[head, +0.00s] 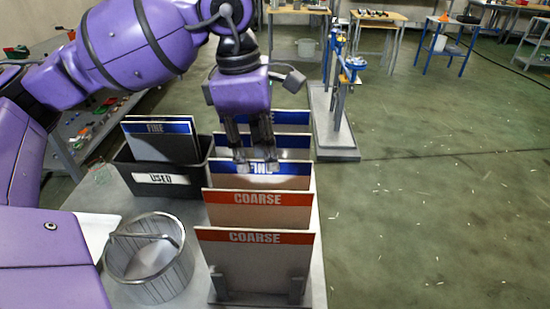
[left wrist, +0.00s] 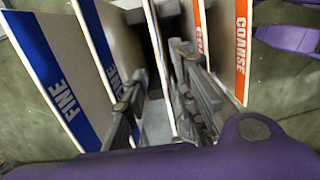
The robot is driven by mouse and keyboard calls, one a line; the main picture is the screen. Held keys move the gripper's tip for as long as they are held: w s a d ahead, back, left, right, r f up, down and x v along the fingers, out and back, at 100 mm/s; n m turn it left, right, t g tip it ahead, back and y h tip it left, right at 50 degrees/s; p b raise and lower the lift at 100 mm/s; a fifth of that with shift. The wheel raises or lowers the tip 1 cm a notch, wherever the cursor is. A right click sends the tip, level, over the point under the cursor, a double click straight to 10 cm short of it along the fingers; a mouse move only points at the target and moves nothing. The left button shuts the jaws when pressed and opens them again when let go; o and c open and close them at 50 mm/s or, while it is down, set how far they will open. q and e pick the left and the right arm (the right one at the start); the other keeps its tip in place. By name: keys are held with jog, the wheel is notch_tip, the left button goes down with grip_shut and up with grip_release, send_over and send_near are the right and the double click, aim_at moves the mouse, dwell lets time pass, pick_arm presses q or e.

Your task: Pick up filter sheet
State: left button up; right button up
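Several upright filter sheets stand in a row in a rack (head: 300,287). Two front ones are orange-banded coarse sheets (head: 258,212); behind them are blue-banded fine sheets (head: 290,182). My left gripper (head: 257,166) points down at the front fine sheet, its fingers apart. In the left wrist view the open gripper (left wrist: 158,108) has fine sheets (left wrist: 62,100) on the left and coarse sheets (left wrist: 241,45) on the right. A pale sheet edge shows between the fingers; I cannot tell whether they touch it. My right gripper is not in view.
A black bin (head: 150,181) labelled USED holds other fine sheets (head: 160,140) left of the rack. A round metal vessel (head: 148,262) with a handle stands in front of the bin. A blue-and-grey stand (head: 340,100) is behind right. The floor to the right is mostly open.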

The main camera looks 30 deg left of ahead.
aim_at(263, 182)
pick_arm(q)
jog(key=shift+s+a+f, duration=0.1)
jog(key=shift+s+f, duration=0.2)
jog(key=shift+f, duration=0.1)
jog(key=f, duration=0.4)
jog(key=d+f+p, duration=0.1)
jog(key=f, duration=0.1)
jog(key=shift+w+f, duration=0.35)
jog(key=shift+f, duration=0.05)
grip_shut()
